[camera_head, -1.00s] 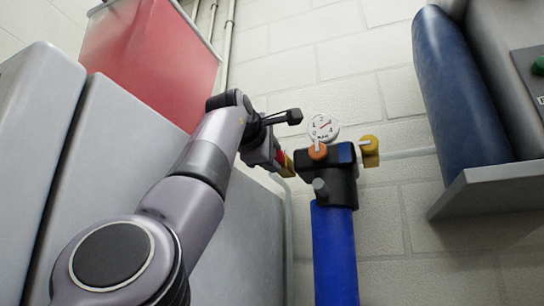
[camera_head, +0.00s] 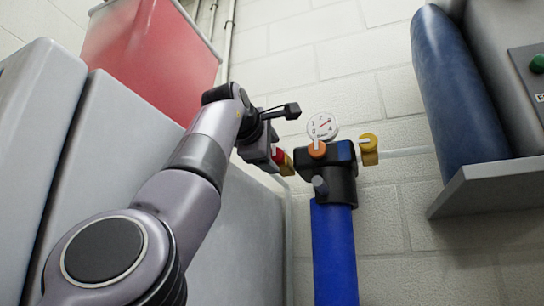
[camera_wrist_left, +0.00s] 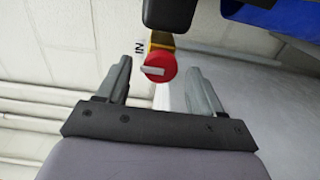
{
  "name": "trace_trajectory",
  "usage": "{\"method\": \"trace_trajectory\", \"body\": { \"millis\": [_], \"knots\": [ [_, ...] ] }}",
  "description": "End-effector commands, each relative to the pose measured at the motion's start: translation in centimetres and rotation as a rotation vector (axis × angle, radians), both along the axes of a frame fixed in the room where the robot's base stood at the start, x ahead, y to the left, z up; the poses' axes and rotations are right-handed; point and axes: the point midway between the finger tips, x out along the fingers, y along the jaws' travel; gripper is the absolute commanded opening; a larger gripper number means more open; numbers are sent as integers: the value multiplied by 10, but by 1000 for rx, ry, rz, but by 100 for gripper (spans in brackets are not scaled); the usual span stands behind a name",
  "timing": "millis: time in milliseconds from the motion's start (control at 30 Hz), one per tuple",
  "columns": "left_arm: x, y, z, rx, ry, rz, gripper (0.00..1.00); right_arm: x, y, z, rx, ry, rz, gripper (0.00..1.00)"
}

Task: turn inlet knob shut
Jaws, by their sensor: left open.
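The inlet knob is red with a pale bar across its face (camera_wrist_left: 160,68), beside an "IN" label in the left wrist view. It also shows at the left side of the black valve block (camera_head: 339,176) in the head view (camera_head: 279,157). My left gripper (camera_wrist_left: 158,63) is open, with one finger on each side of the knob in the picture. Gaps show between the fingers and the knob, and I cannot tell the depth between them. In the head view the left gripper (camera_head: 270,148) is at the block's left, partly hidden by its wrist.
The block tops a blue post (camera_head: 334,250) and carries a round gauge (camera_head: 322,126), an orange knob (camera_head: 317,150) and a yellow knob (camera_head: 369,143). Grey cabinets (camera_head: 245,235) stand left. A shelf (camera_head: 485,190) with a dark blue cylinder (camera_head: 462,100) is at right.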

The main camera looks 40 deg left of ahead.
Motion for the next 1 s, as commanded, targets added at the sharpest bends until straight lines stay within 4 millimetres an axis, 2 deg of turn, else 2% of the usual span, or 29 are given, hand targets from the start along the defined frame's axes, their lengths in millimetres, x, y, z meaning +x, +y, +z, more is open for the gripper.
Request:
{"method": "trace_trajectory", "body": {
  "millis": [33, 200, 400, 600, 1000],
  "knots": [
    [-7, -2, -4, 1, -3, -1, 66, 0, 0, -9, 0, 0, 0, 43],
    [-33, -8, -4, 2, -4, 0, 66, 0, 0, -25, 0, 2, -1, 43],
    [-54, -14, -2, 1, -1, -1, 66, 0, 1, -32, 7, 8, -2, 43],
    [-59, -15, -1, 1, 0, -1, 66, 2, 3, -26, 11, 1, 0, 43],
    [-58, -14, -1, 1, 1, 0, 66, 2, 3, -27, 10, 4, 2, 43]
  ]
}}
